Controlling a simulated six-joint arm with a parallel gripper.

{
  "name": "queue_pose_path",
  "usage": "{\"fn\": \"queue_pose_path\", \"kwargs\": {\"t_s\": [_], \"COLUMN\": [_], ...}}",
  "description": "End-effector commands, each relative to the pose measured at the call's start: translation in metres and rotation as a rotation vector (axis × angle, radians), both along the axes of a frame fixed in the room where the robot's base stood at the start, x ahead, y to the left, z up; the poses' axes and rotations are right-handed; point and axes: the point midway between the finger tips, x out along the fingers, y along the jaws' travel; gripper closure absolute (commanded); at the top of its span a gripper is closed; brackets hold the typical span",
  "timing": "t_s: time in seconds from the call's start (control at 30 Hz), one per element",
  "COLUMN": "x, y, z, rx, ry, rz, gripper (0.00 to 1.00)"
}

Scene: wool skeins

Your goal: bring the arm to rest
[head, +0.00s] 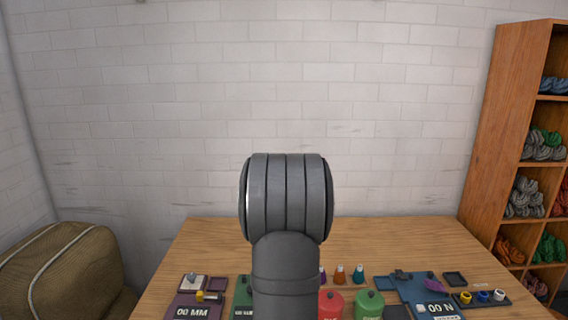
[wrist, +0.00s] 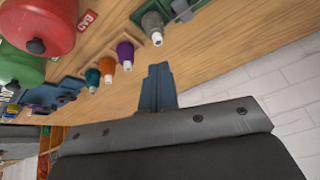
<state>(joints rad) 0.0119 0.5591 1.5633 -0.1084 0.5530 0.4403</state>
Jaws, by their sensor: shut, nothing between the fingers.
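My gripper (wrist: 157,82) shows in the wrist view as two blue-grey fingers pressed together, with nothing between them. The wooden table (wrist: 225,60) lies behind the fingertips in that view. In the head view my own grey arm stands upright in the middle, in front of the table (head: 215,240), and the gripper itself is hidden. I cannot tell how far the fingertips are from the table top.
A red canister (head: 331,303) and a green canister (head: 369,305) stand beside small bottles. Orange (wrist: 106,70) and purple (wrist: 125,55) bottles sit near the fingers. A wooden shelf (head: 492,130) with wool skeins stands right, a brown sack (head: 75,275) left. The back wall is bare.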

Motion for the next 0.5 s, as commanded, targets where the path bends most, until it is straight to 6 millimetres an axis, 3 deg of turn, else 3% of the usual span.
{"fn": "queue_pose_path", "kwargs": {"t_s": [0.5], "x": [0.027], "y": [-0.016], "z": [0.032], "rx": [-0.041], "ry": [0.197], "rz": [0.207], "gripper": [1.0]}}
